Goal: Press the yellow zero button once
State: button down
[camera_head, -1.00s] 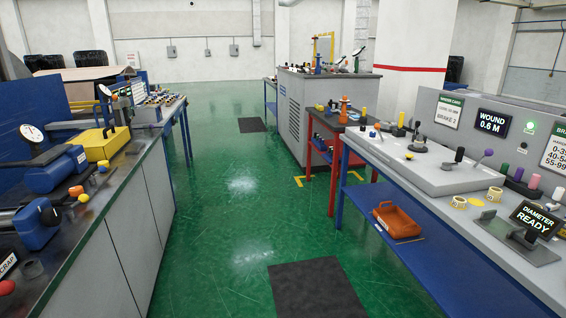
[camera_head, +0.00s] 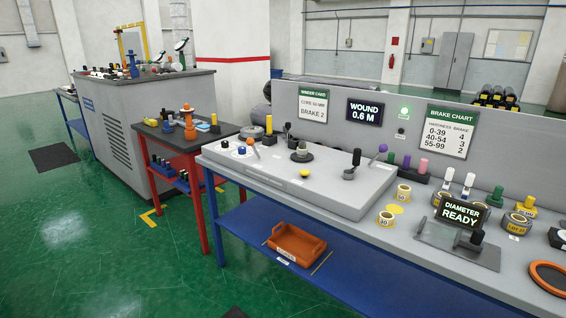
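A small yellow button (camera_head: 305,173) sits on the front part of the sloped grey control console (camera_head: 345,205), on the blue-legged bench. No label on it can be read from here, so I cannot tell for sure that it is the zero button. The "WOUND 0.6 M" display (camera_head: 365,113) is on the grey panel (camera_head: 285,105) behind the console. My gripper is not in view.
A black-knobbed lever (camera_head: 353,163) stands right of the button. Yellow-cored rolls (camera_head: 403,193) and a "DIAMETER READY" display (camera_head: 460,213) are on the bench further right. An orange bin (camera_head: 298,245) sits on the lower shelf. Green floor is open at left.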

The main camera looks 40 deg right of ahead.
aim_at(304, 173)
jog(key=i+j+z, duration=0.1)
jog(key=i+z, duration=0.3)
jog(key=i+j+z, duration=0.25)
jog(key=i+z, duration=0.15)
jog(key=i+j+z, duration=0.85)
jog(key=j, duration=0.1)
